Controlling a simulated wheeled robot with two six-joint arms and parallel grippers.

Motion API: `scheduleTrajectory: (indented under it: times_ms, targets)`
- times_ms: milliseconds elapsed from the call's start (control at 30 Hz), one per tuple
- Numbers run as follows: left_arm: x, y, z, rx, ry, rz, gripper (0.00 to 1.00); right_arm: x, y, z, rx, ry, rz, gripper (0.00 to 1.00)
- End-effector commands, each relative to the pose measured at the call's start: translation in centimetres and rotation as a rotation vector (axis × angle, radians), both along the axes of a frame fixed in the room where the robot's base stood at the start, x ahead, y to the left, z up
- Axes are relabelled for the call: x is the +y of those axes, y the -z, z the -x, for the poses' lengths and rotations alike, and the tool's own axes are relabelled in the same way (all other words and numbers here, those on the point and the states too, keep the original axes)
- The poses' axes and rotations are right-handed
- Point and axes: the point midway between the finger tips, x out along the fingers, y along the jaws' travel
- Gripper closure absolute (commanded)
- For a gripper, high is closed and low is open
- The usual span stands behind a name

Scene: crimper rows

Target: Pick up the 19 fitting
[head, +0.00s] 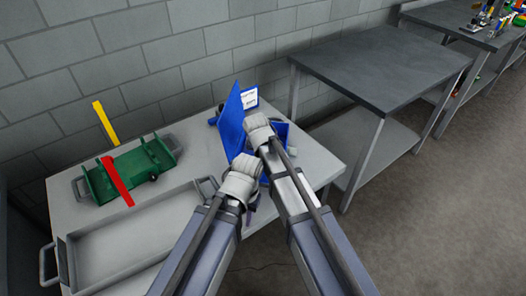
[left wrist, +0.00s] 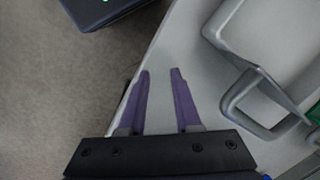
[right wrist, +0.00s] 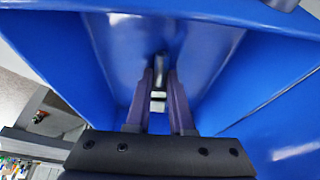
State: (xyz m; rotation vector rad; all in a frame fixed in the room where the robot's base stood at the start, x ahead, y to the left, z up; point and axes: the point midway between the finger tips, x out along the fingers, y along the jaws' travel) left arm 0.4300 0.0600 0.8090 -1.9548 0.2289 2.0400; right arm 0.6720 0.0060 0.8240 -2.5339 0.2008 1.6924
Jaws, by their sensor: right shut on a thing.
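A small metallic fitting (right wrist: 158,96) shows in the right wrist view, inside a blue bin (right wrist: 75,55). My right gripper (right wrist: 161,82) reaches into the bin, its two purple fingers shut on the fitting. No number can be read on it. In the head view the blue bin (head: 282,131) is mostly hidden by my right arm, and the fitting is hidden. My left gripper (left wrist: 161,72) is open and empty, above the edge of the grey table; its purple fingertips show in the head view just below my left wrist.
A blue panel (head: 232,120) stands upright beside my right gripper, with a white label (head: 250,98) behind it. A grey tray (head: 130,240) lies at the front left. A green holder (head: 130,170) with red and yellow bars stands behind it. An empty dark table (head: 385,65) is at the right.

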Motion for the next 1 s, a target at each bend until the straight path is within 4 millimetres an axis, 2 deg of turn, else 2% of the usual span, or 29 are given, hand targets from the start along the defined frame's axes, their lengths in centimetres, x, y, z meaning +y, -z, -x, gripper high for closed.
scheduleTrajectory:
  times_ms: [733, 1000]
  targets:
    - [0.0, -0.1, 0.0, 0.000, 0.000, 0.000, 0.68, 0.0, -0.1, 0.0, 0.000, 0.000, 0.000, 1.00]
    - [0.0, -1.7, 0.0, 0.000, 0.000, 0.000, 0.68, 0.0, -1.7, 0.0, 0.000, 0.000, 0.000, 1.00]
